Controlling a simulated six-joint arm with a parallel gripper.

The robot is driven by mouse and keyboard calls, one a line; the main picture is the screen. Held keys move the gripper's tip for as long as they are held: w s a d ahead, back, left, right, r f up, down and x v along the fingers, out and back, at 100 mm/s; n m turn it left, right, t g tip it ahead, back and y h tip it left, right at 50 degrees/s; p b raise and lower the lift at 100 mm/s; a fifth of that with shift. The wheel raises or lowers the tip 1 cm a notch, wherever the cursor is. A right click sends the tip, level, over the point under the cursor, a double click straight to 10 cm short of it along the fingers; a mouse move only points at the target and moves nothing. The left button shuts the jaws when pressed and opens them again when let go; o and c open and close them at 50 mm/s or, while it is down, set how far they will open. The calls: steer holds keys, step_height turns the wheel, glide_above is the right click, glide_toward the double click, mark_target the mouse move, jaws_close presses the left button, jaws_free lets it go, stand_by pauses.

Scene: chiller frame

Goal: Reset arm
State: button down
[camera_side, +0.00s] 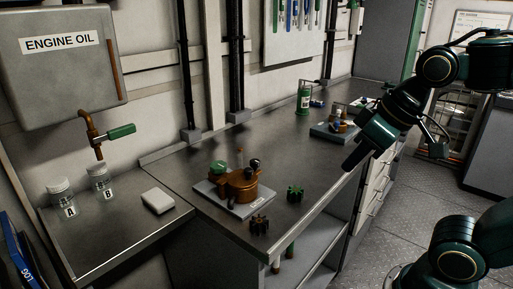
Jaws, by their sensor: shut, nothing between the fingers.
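My gripper (358,154) is at the right of the bench, above and in front of its front edge. It points down and to the left. Its fingers look closed and nothing shows between them. It touches nothing that I can see. The rest of my arm comes in from the right side of the picture.
On the metal bench (165,165) stand a copper-coloured pump on a plate (238,187), a green gear (295,193), a dark gear (259,225), jars A (62,197) and B (102,184), and a white block (158,202). A green bottle (303,100) and another assembly (330,131) stand farther back.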

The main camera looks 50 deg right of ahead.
steer(key=s, duration=0.1)
steer(key=s+f, duration=0.1)
steer(key=shift+s+d+f+m, duration=0.3)
steer(key=shift+s, duration=0.1)
steer(key=c, duration=2.2)
jaws_free()
